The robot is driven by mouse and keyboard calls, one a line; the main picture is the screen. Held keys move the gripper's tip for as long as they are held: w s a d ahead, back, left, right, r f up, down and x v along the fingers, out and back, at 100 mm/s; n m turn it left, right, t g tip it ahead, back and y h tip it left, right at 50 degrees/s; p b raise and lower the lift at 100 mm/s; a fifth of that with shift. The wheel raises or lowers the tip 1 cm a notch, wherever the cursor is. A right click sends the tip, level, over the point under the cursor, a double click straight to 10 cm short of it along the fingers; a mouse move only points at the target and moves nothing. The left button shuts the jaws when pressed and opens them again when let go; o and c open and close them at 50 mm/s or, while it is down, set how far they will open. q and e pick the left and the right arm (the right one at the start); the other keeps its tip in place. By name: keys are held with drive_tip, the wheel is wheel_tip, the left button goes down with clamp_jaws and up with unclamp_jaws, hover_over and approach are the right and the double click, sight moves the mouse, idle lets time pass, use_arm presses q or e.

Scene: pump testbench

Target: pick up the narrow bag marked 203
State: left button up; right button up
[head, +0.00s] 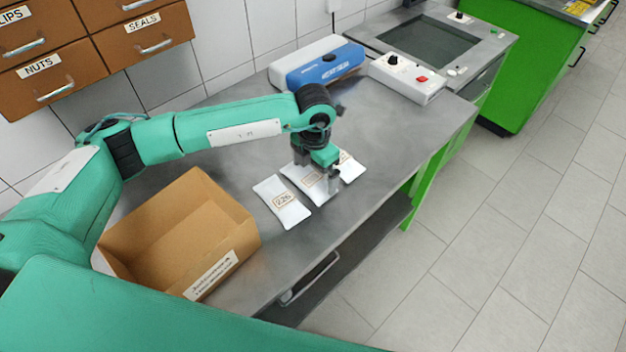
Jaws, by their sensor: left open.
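Three white bags lie side by side on the grey metal bench. The left bag (283,203) has a framed label that seems to read 226 or 236. The middle bag (318,193) lies under my left gripper, and its label is partly hidden. The right bag (352,170) is mostly behind the gripper, with only part of its label showing. I cannot read 203 on any of them. My left gripper (317,172) points down, open, with its fingers on either side of the middle bag. Whether it touches the bag I cannot tell. My right gripper is out of view.
An open cardboard box (222,237) with a label stands on the bench left of the bags. A blue and white device (318,64) and a white control box (407,79) stand at the back. The bench (400,135) is clear right of the bags, up to its edge.

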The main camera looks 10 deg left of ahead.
sight(314, 182)
use_arm(q)
wheel_tip(314, 182, down, 3)
drive_tip(key=shift+r+p, duration=0.1)
drive_tip(key=shift+p, duration=0.2)
drive_tip(key=shift+c, duration=0.4)
drive_tip(key=c, duration=0.7)
drive_tip(key=shift+c, duration=1.1)
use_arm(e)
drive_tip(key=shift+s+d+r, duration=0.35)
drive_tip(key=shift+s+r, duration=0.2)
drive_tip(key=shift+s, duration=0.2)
